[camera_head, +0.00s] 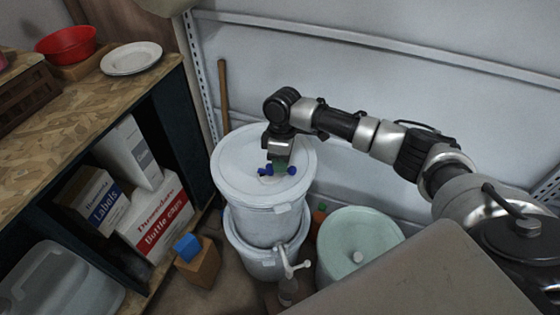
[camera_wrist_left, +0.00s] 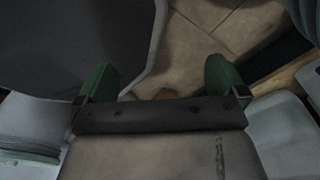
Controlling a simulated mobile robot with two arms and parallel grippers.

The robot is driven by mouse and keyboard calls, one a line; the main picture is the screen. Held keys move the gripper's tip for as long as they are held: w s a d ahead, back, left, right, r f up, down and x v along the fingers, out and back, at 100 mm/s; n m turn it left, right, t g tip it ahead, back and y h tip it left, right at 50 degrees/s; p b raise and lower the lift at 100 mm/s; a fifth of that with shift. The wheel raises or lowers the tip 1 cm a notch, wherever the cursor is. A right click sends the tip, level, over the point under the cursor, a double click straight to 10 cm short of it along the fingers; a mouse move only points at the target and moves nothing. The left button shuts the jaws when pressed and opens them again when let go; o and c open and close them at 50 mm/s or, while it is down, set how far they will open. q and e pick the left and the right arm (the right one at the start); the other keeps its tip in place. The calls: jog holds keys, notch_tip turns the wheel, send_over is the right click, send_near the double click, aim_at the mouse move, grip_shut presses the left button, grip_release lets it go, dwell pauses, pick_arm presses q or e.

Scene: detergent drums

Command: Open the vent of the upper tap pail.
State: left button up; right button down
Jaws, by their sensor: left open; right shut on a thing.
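The upper pail (camera_head: 232,180) is white with a pale lid and stands on a second white pail (camera_head: 262,262). A blue vent (camera_head: 292,170) sits near the middle of its lid. My right gripper (camera_head: 278,168) points down onto the lid and is shut on the blue vent; its fingers partly hide the vent, so I cannot tell how far the vent is turned. A white tap (camera_head: 289,262) sticks out at the front, low on the stack. My left gripper (camera_wrist_left: 162,82) shows only in the left wrist view, open with empty green fingertips above the floor.
A pale green lidded drum (camera_head: 345,232) stands right of the pails. On the left is a wooden-topped shelf (camera_head: 95,115) with a white plate (camera_head: 131,58), a red bowl (camera_head: 66,44) and boxes (camera_head: 155,218) below. A blue block (camera_head: 187,246) sits on a brown box (camera_head: 199,264).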

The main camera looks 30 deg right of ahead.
pick_arm(q)
jog(key=shift+r, duration=0.1)
pick_arm(e)
jog(key=shift+w+a+r, duration=0.1)
jog(key=shift+a+r, duration=0.05)
jog(key=shift+a, duration=0.05)
